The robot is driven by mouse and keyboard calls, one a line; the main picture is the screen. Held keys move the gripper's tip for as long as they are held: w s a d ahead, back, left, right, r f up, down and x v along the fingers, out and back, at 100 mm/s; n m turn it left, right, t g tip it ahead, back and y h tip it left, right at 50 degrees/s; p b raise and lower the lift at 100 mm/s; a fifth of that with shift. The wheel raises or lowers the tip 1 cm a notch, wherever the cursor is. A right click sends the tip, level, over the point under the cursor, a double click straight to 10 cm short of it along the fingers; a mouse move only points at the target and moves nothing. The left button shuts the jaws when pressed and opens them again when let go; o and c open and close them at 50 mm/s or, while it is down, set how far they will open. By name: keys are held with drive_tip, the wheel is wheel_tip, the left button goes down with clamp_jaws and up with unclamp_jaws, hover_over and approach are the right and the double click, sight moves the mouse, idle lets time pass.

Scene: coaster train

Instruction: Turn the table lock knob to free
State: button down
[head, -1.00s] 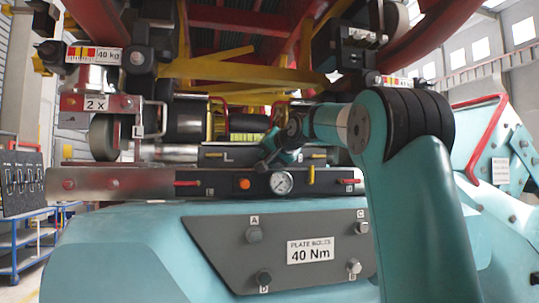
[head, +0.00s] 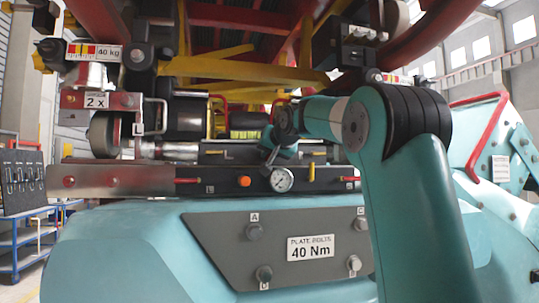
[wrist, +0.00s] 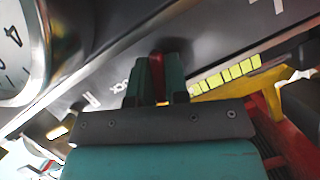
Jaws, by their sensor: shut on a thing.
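In the wrist view, my gripper (wrist: 157,82) is shut on a narrow red part (wrist: 158,76), which I take as the table lock knob. Only a thin strip of it shows between the teal fingers. A partly covered label beside it seems to end in "ock". In the head view, my gripper (head: 270,157) reaches down to the grey panel (head: 220,172), just above and left of the round gauge (head: 281,180). The knob is hidden there behind my gripper, so its pointing direction cannot be told.
The white gauge (wrist: 15,50) is close at the left in the wrist view. An orange button (head: 244,181) and a yellow lever (head: 311,171) flank the gauge. Red rails (head: 430,38) and yellow beams (head: 245,70) hang overhead.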

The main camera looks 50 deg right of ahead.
drive_tip(key=shift+n+g+h, duration=0.7)
drive_tip(key=shift+n+h, duration=0.1)
drive_tip(key=shift+n, duration=0.6)
drive_tip(key=c, duration=1.4)
unclamp_jaws()
drive_tip(key=shift+c, duration=0.2)
drive_tip(key=shift+a, duration=0.1)
drive_tip(key=b+v, duration=0.4)
drive_tip(key=v, duration=1.3)
drive_tip(key=shift+s, duration=0.2)
drive_tip(key=shift+a, duration=0.1)
